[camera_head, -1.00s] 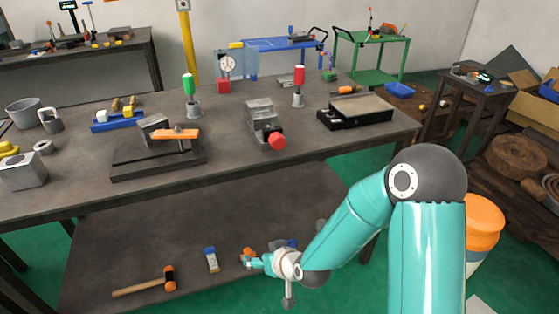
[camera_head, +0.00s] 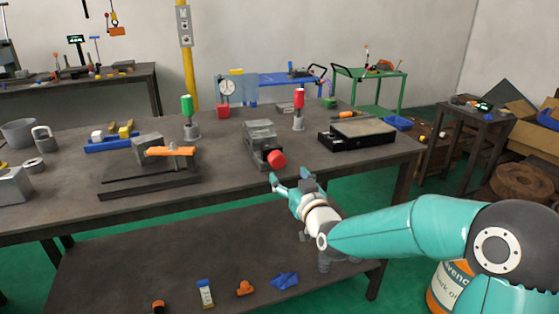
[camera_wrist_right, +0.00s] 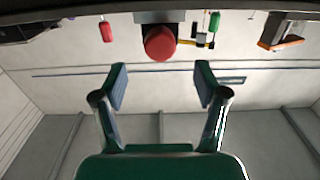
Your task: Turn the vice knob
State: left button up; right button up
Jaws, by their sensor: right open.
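The grey vice (camera_head: 260,137) stands on the workbench, with its red knob (camera_head: 276,159) facing the bench's front edge. My right gripper (camera_head: 289,180) is open and empty, just below and in front of the knob, apart from it. In the right wrist view the red knob (camera_wrist_right: 160,43) shows beyond the open fingers (camera_wrist_right: 160,86), near the top and between them sideways. The vice body (camera_wrist_right: 159,17) is partly cut off there. My left gripper is not in view.
A black-framed plate (camera_head: 357,133) lies right of the vice. A red-handled tool (camera_head: 298,98) and a green-handled tool (camera_head: 187,105) stand behind. A block with an orange bar (camera_head: 170,151) is at left. The lower shelf (camera_head: 200,245) holds several small items.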

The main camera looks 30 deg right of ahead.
aim_at(279, 164)
jog(key=p+x, duration=0.1)
jog(key=x, duration=0.7)
jog(key=shift+w+d, duration=0.15)
jog(key=shift+w, duration=0.2)
